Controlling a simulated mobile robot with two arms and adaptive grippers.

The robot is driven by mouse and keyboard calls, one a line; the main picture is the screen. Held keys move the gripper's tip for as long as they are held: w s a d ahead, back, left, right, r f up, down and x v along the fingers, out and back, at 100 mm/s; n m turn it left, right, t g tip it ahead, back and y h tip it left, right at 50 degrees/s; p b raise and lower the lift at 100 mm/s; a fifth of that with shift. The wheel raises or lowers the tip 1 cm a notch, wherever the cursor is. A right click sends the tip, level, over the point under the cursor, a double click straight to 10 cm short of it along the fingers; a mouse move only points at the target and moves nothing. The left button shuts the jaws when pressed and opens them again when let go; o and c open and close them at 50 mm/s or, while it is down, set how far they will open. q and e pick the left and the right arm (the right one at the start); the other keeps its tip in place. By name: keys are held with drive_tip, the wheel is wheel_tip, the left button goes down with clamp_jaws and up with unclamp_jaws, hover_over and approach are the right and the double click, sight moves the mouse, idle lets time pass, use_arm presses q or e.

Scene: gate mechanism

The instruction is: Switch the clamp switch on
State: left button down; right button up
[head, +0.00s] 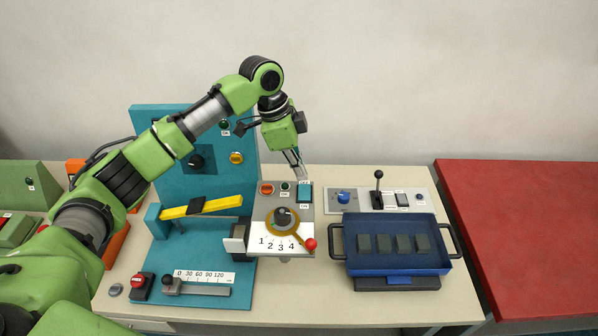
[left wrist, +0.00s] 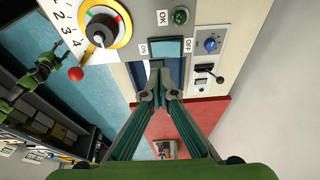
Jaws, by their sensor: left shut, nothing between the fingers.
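The clamp switch is a teal rocker (head: 305,193) at the right edge of the grey control box (head: 262,210). In the left wrist view the teal rocker (left wrist: 168,46) lies between an ON label on its left and an OFF label on its right. My left gripper (head: 302,177) is shut and empty, pointing down at the rocker's far end. The rocker's tilt is unclear.
An orange button (head: 266,188) and a green OK button (head: 285,187) sit left of the rocker. Below is a dial (head: 282,217) with a red-knobbed lever (head: 310,244). A blue tray (head: 402,269) and a panel with a black joystick (head: 378,187) stand to the right.

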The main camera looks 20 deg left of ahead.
use_arm(q)
drive_tip(key=s+b+v, duration=0.1)
drive_tip(key=b+v, duration=0.1)
drive_tip(key=v, duration=0.6)
drive_tip(key=shift+s+d, duration=0.25)
drive_tip(key=shift+s, duration=0.1)
use_arm(e)
wheel_tip(320, 180, down, 4)
drive_tip(key=shift+d+r, duration=0.1)
drive_tip(key=shift+r, duration=0.15)
